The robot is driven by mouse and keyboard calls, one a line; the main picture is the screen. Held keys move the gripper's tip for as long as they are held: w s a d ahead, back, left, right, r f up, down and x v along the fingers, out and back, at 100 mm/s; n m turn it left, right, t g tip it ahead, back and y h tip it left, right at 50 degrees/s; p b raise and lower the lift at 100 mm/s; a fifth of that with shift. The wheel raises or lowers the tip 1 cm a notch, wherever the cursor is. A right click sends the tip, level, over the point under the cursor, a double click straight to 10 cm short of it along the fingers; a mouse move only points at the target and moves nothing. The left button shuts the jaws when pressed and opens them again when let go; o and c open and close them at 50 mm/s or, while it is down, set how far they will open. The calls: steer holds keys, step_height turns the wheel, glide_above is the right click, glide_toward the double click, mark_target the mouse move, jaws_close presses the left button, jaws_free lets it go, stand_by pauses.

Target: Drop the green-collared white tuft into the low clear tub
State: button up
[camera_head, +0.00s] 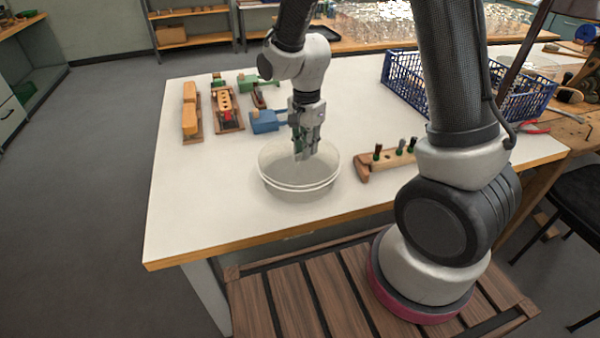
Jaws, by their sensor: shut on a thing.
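The low clear tub (270,183) stands on the white table, left of my arm's base. My gripper (302,150) points down over the tub's back part, with its fingertips at about rim height in the picture. It is shut on a small pale tuft (300,156), which hangs down between the fingers. The tuft is mostly hidden, and its collar is too small to make out clearly. I cannot tell how far the tuft's end is from the tub's floor.
A wooden holder (366,170) with several dark-topped tufts stands right of the tub. A blue clamp-like block (264,122) and wooden fixtures (228,112) lie behind left. A blue crate (400,88) stands at the back right. The table's front left is clear.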

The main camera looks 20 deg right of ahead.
steer(key=o, duration=0.8)
steer(key=shift+c, duration=0.2)
steer(key=shift+r, duration=0.1)
step_height(320, 180, up, 12)
